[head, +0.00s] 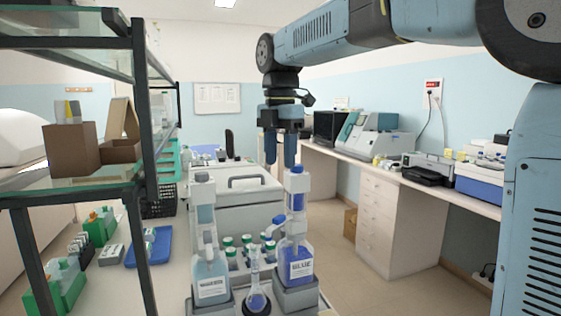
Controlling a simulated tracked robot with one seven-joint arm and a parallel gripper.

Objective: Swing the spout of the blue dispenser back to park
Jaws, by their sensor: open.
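The blue dispenser appears to be the right one of two bottle-top dispensers. Its bottle (297,261) holds blue-violet liquid, with a white and blue pump head (297,190) on top. Its blue spout part (279,224) sticks out to the left, above a round flask (257,298). The exact spout angle is hard to tell. My gripper (280,163) points down with its two blue fingers apart and empty. In the picture its fingertips are just above and left of the pump head; I cannot tell the depth or whether they touch it.
Another dispenser (211,277) with pale blue liquid and a white head stands to the left. Several green-capped bottles (246,243) stand behind the flask. A glass-shelved rack (146,110) with dark posts stands at the left. A counter (440,190) with instruments runs along the right, with open floor before it.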

